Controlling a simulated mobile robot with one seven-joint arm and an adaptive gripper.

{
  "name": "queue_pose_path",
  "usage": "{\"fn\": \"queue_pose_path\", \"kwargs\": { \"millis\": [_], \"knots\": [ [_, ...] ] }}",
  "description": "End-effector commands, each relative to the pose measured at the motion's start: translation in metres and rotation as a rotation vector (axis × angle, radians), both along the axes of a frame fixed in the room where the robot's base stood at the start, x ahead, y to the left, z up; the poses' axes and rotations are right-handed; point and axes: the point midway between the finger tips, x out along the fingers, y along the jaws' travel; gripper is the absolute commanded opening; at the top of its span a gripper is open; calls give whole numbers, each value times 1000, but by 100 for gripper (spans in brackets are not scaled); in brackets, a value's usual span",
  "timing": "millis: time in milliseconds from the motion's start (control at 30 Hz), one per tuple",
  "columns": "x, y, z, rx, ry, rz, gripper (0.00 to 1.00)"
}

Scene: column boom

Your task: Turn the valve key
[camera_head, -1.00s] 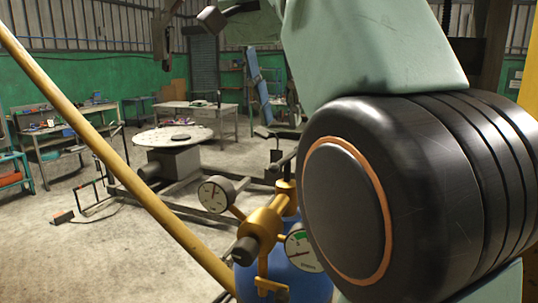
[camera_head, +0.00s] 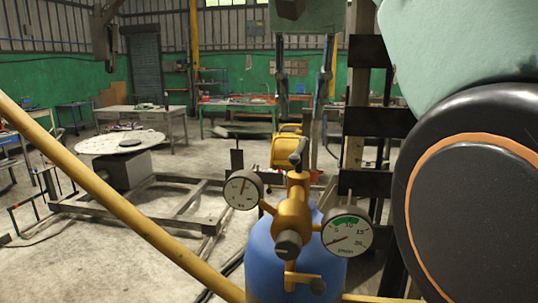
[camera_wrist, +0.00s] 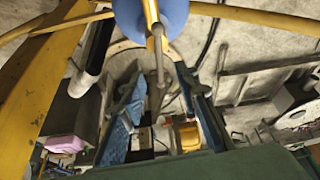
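A blue cylinder (camera_head: 290,262) stands low in the middle of the head view, with a brass-yellow valve body (camera_head: 292,218) on it. The valve key, a small grey handle (camera_head: 299,152), sits at the top of this body; in the wrist view a grey rod (camera_wrist: 160,72) runs down from the cylinder's yellow fitting. My gripper (camera_head: 302,115) hangs from a green plate at the top, its two dark fingers apart. In the wrist view the fingers (camera_wrist: 160,85) stand either side of the rod's end. I cannot tell how far above or behind the key they are.
Two round gauges, left (camera_head: 243,190) and right (camera_head: 347,232), flank the valve body. A yellow rail (camera_head: 130,213) crosses the left front. A low metal frame (camera_head: 150,208) and a round table (camera_head: 121,141) stand behind on the left.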

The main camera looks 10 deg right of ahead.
Motion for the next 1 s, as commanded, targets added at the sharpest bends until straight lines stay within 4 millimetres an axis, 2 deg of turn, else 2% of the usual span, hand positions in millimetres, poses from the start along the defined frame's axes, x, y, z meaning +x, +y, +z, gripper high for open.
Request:
{"fn": "queue_pose_path", "kwargs": {
  "millis": [167, 500, 700, 1000],
  "knots": [
    [2, 0, -8, -1, -1, 10, 29],
    [24, -5, -64, 0, 1, 9, 29],
    [35, -7, -89, 0, 0, 9, 29],
    [40, -8, -100, -1, -2, 9, 29]
  ]
}}
